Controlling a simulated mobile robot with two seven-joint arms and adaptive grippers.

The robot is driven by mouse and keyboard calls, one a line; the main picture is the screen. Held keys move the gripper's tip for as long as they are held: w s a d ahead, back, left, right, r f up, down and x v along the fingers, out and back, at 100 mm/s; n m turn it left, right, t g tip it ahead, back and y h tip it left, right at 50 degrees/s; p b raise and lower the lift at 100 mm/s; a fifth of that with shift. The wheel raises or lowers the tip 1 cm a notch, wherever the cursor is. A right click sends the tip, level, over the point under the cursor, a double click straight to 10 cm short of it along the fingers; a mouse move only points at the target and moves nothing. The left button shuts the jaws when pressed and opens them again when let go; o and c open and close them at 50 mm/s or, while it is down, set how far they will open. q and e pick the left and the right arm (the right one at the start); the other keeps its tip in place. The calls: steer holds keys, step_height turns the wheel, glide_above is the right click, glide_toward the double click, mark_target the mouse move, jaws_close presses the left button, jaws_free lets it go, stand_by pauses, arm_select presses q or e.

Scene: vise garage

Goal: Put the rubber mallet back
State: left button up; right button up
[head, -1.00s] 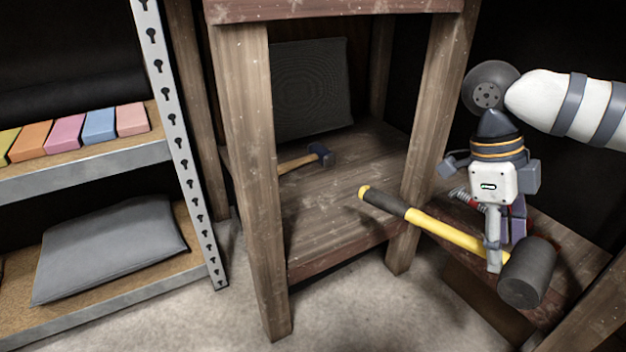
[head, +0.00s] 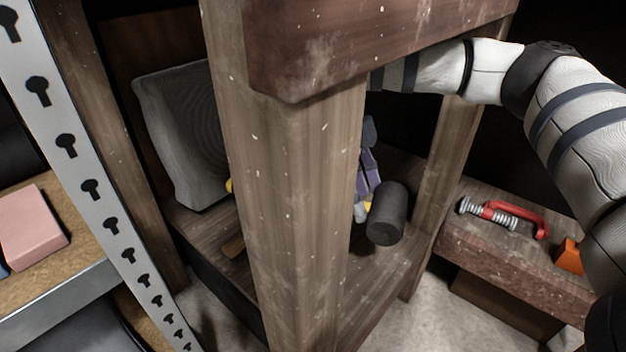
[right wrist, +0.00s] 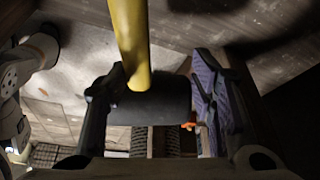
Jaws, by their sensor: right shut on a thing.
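The rubber mallet has a black cylindrical head (head: 386,213) and a yellow handle. Its head shows to the right of the front wooden post in the head view, inside the shelf bay; most of its handle is hidden by the post. In the right wrist view the yellow handle (right wrist: 130,45) and the dark head lie between the fingers. My right gripper (head: 364,198) is shut on the mallet and is partly hidden behind the post. Its fingers also show in the right wrist view (right wrist: 155,98). My left gripper is not in view.
The thick wooden post (head: 290,200) stands close in front. A red clamp (head: 510,216) and an orange object (head: 570,257) rest on the right-hand ledge.

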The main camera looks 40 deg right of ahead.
steer(key=f+b, duration=0.1)
steer(key=f, duration=0.8)
steer(key=shift+s+f, duration=0.1)
steer(key=shift+s, duration=0.1)
steer(key=shift+f, duration=0.15)
steer(key=shift+f, duration=0.45)
steer(key=o, duration=1.3)
steer(key=v, duration=0.8)
steer(key=shift+r, duration=0.25)
